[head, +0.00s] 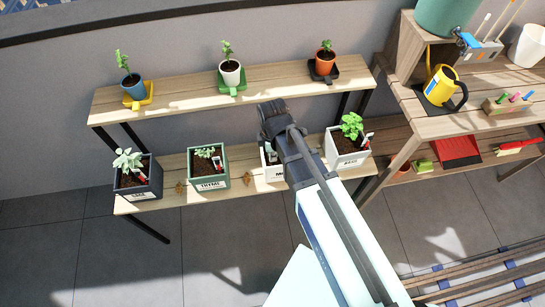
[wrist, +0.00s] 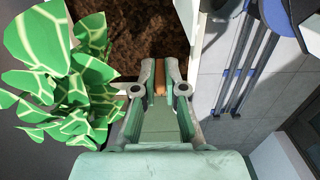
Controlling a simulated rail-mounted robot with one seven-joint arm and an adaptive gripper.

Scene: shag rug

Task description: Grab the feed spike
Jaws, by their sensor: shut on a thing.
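The feed spike, a slim orange-brown stick (wrist: 159,80), is between the fingertips of my gripper (wrist: 160,72) in the wrist view. My gripper is shut on it. Brown soil (wrist: 150,35) in a pale-walled pot lies just beyond the fingertips; I cannot tell whether the spike's far end is in the soil. Large green leaves with pale veins (wrist: 45,65) are close on the left of the fingers. In the head view my arm hides the fingertips and the spike, and covers most of a white planter (head: 273,174) on the lower shelf.
Other planters stand on the lower shelf: dark (head: 138,182), green (head: 208,167) and white (head: 346,148). Three small potted plants stand on the upper shelf (head: 185,88). A workbench at right holds a yellow watering can (head: 441,84). Tiled floor in front is mostly clear.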

